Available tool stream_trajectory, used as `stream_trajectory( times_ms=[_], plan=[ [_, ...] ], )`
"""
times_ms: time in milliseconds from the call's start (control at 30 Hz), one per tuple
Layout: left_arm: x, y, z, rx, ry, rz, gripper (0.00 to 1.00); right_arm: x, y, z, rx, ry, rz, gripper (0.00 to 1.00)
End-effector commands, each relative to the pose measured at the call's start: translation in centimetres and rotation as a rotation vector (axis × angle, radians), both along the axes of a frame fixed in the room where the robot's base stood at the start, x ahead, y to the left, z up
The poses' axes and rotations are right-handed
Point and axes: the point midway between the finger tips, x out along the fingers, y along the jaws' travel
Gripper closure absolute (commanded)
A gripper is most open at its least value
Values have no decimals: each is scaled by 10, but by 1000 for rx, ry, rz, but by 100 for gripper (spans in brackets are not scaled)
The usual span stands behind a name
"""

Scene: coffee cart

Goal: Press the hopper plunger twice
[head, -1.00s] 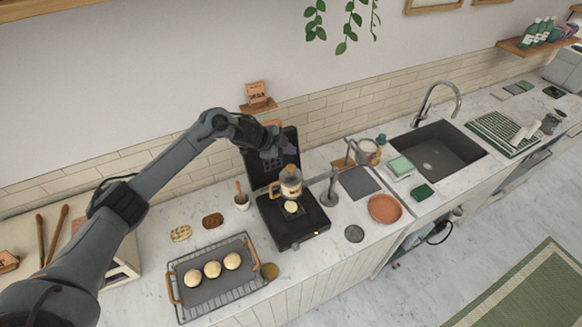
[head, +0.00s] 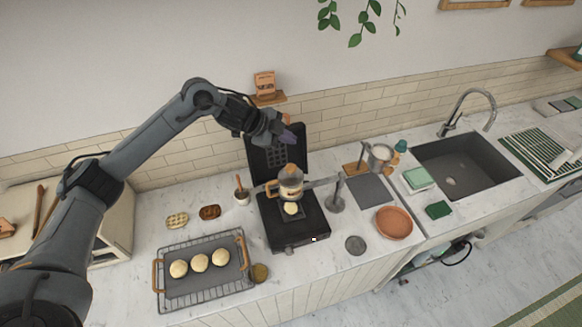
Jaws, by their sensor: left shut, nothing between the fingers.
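The hopper (head: 291,188) is a clear jar with a tan band and side handle, held over the black waffle iron. Its plunger (head: 290,170) is the tan knob on top. A pale round piece (head: 291,208) lies on a small plate beneath it. My left gripper (head: 289,135) is shut and empty, with purple-grey fingertips. It is above the plunger in the picture, in front of the raised lid, and looks apart from it. My right gripper is out of view.
The waffle iron (head: 303,232) has its lid (head: 262,165) raised behind the hopper. A grey stand (head: 336,204) is close on its right. A wire-rimmed tray (head: 205,287) with three dough balls is at front left. A terracotta dish (head: 394,223) and the sink (head: 468,170) are to the right.

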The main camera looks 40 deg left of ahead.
Motion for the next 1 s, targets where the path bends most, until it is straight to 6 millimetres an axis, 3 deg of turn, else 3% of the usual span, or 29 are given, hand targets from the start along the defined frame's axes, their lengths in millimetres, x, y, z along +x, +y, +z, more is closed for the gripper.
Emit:
stream_trajectory(
  times_ms=[467,1000],
  plan=[
    [0,0,-15,0,0,0,100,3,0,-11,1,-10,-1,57],
    [0,0,-74,0,0,0,100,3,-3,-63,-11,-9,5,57]
  ],
)
